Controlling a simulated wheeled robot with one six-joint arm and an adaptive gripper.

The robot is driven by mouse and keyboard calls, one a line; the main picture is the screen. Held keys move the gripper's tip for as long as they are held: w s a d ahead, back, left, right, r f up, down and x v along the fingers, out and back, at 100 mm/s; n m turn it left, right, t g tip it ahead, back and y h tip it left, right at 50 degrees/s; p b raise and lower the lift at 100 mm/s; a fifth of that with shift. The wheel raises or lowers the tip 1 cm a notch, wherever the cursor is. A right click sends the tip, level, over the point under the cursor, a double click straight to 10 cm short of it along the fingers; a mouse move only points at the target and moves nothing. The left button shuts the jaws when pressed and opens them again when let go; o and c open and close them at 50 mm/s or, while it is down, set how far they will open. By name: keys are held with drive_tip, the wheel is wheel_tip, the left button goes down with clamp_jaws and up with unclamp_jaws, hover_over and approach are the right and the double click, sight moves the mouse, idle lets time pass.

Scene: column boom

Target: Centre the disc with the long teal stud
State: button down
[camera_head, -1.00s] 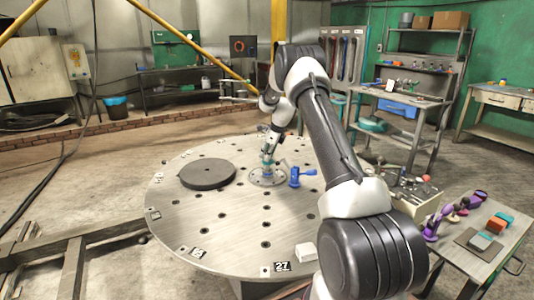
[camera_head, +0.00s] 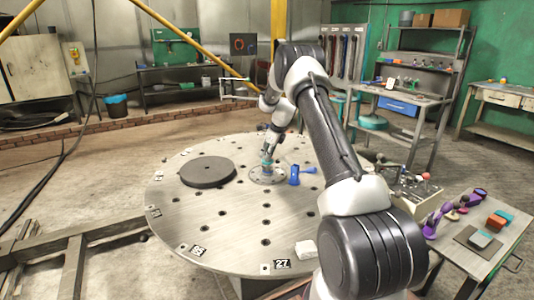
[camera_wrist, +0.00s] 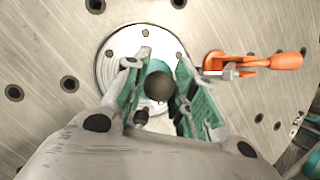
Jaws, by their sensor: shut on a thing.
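My gripper (camera_head: 268,160) is over the pale round plate (camera_head: 257,180) at the middle of the large round table. In the wrist view, my gripper (camera_wrist: 160,88) has its green-padded fingers shut on a teal stud (camera_wrist: 157,67) with a dark round end facing the camera. The stud's far end is hidden, so I cannot tell whether it touches the plate (camera_wrist: 112,72). The dark grey disc (camera_head: 207,171) lies flat on the table, left of the plate and apart from it.
The round table (camera_head: 180,215) has several holes. A blue clamp-like piece (camera_head: 295,175) stands right of the plate. An orange-handled clamp (camera_wrist: 255,62) shows in the wrist view. A white block (camera_head: 306,249) lies near the front edge. A side table (camera_head: 490,245) holds small parts.

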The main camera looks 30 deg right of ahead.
drive_tip(key=shift+f, duration=0.95)
idle(1.0)
drive_tip(key=shift+w+d, duration=0.15)
drive_tip(key=shift+w, duration=0.15)
idle(1.2)
drive_tip(key=shift+f, duration=0.4)
idle(1.1)
drive_tip(key=c, duration=1.5)
unclamp_jaws()
drive_tip(key=shift+o, duration=0.2)
drive_tip(key=shift+s+r, duration=0.1)
drive_tip(key=shift+r, duration=3.65)
drive_tip(key=shift+o, duration=0.5)
